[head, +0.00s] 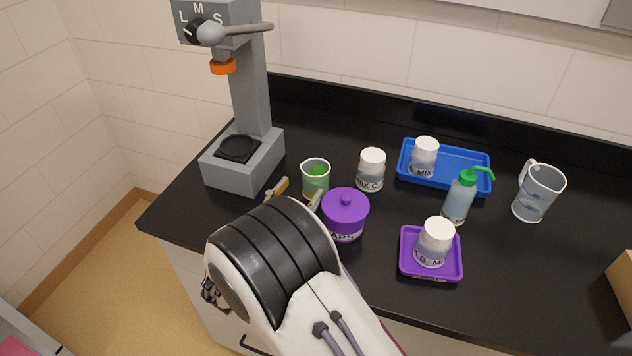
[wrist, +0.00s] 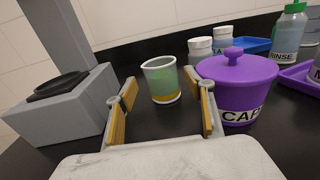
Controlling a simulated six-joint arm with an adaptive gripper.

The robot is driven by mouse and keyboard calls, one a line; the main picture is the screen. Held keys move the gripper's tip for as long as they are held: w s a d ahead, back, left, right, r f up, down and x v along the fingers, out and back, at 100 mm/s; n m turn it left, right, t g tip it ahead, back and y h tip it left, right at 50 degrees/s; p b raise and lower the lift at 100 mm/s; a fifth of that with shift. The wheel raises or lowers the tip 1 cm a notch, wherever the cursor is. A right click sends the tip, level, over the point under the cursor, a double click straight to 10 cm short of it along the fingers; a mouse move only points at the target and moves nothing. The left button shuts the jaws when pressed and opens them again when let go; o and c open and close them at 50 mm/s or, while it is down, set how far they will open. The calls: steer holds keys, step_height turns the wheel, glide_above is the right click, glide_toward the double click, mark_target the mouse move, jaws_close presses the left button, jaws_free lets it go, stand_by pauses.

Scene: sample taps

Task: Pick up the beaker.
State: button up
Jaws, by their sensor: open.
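The beaker (head: 315,179) is clear with green contents and stands upright on the black counter, just right of the grey tap stand in the head view. In the wrist view the beaker (wrist: 161,80) stands ahead of my gripper, between the lines of its two fingers but beyond the tips. My gripper (wrist: 166,90) is open and empty, with yellow pads on its fingers. In the head view my gripper (head: 298,193) is partly hidden behind my arm, its fingertips showing just in front of the beaker.
The grey tap stand (head: 243,170) is close on the left. A purple lidded CAPS pot (head: 345,217) is close on the right. White-lidded jars, a blue tray (head: 458,169), a purple tray (head: 409,264), a green-topped bottle (head: 459,199) and a clear jug (head: 537,192) stand further right.

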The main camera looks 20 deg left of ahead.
mark_target(310, 185)
step_height(310, 185, down, 2)
steer(key=shift+f, duration=0.1)
steer(key=shift+w+d, duration=0.1)
steer(key=shift+w, duration=1.15)
steer(key=shift+w, duration=0.1)
steer(key=shift+w+d, duration=0.15)
steer(key=shift+w, duration=1.05)
steer(key=shift+w+d, duration=0.15)
steer(key=shift+w, duration=1.05)
steer(key=c, duration=0.7)
